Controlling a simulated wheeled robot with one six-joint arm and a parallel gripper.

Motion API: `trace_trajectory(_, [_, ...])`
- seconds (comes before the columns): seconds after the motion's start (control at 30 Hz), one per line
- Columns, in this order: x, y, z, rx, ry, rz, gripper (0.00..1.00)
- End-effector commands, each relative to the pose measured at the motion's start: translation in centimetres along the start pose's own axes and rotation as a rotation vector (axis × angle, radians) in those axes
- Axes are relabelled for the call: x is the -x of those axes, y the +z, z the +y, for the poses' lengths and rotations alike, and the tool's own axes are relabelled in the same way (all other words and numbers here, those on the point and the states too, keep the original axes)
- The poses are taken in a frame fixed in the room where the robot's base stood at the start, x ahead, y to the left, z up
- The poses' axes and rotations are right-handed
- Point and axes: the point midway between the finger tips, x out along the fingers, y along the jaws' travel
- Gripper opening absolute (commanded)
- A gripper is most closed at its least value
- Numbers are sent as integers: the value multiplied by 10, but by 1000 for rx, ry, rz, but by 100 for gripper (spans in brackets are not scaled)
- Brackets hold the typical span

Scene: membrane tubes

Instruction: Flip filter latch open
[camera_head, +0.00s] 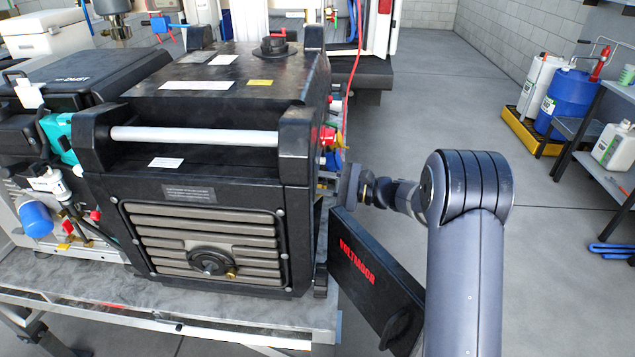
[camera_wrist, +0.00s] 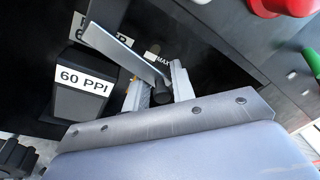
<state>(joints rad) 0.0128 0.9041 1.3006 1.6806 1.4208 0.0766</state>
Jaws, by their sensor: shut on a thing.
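The filter latch (camera_wrist: 122,48) shows in the wrist view as a flat grey metal bar running diagonally over a dark recess. A black knob (camera_wrist: 162,94) sits at its lower end. My gripper (camera_wrist: 158,84) is shut on this knob, with one light metal finger on each side. In the head view my arm reaches to the right side of the black machine (camera_head: 215,185); the latch and fingertips are hidden there.
A black panel (camera_head: 370,285) with red lettering stands out from the machine's lower right, beside my arm. A red knob (camera_wrist: 290,6) and a green part (camera_wrist: 312,60) are at right in the wrist view. The machine rests on a metal table (camera_head: 90,300).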

Motion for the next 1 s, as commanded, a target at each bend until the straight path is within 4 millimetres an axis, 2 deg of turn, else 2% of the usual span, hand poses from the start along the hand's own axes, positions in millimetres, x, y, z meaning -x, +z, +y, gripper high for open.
trace_trajectory(0.5, [0, 9, -14, 232, -34, -29, 0])
trace_trajectory(0.93, [0, 14, -19, 257, -39, -33, 0])
trace_trajectory(0.97, [0, 14, -19, 257, -39, -33, 26])
trace_trajectory(1.0, [0, 14, -19, 257, -38, -33, 29])
